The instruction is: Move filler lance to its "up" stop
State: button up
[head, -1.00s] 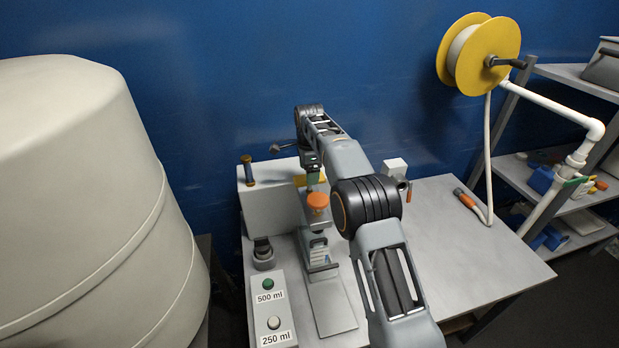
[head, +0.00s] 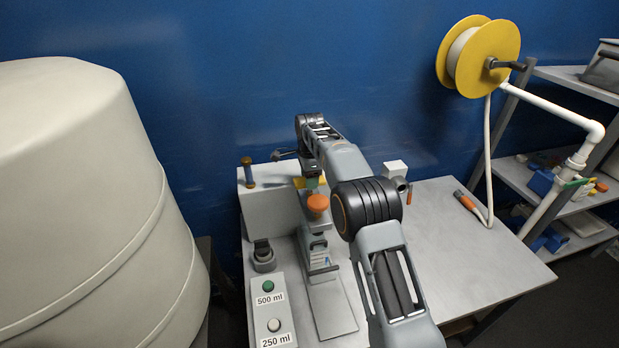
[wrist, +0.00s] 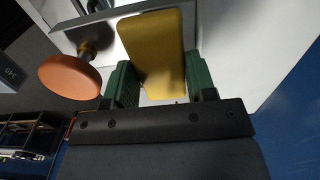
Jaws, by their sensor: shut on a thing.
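My gripper (wrist: 158,64) has its green jaws on both sides of a yellow block (wrist: 150,40) in the wrist view and is shut on it. The block looks like the handle of the filler lance; the lance's tube cannot be made out. In the head view, my gripper (head: 311,184) points down over the filling machine (head: 270,212), and yellow (head: 299,182) shows beside the jaws. An orange round knob (head: 317,204) sits just in front of the jaws, and also shows at the left in the wrist view (wrist: 70,76).
A panel (head: 270,312) with a green 500 ml button and a white 250 ml button lies at the front left. A large pale tank (head: 90,200) fills the left. The right of the table (head: 440,240) is mostly clear, with a hose end (head: 466,201) on it.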

jog(key=c, duration=0.5)
notch_tip(320, 180, up, 5)
jog(key=p, duration=0.4)
jog(key=shift+f+p, duration=0.1)
jog(key=shift+p, duration=0.2)
jog(key=shift+f, duration=0.1)
jog(key=o, duration=1.1)
jog(key=shift+o, duration=0.9)
notch_tip(320, 180, up, 12)
jog(key=p, duration=0.2)
jog(key=shift+p, duration=0.35)
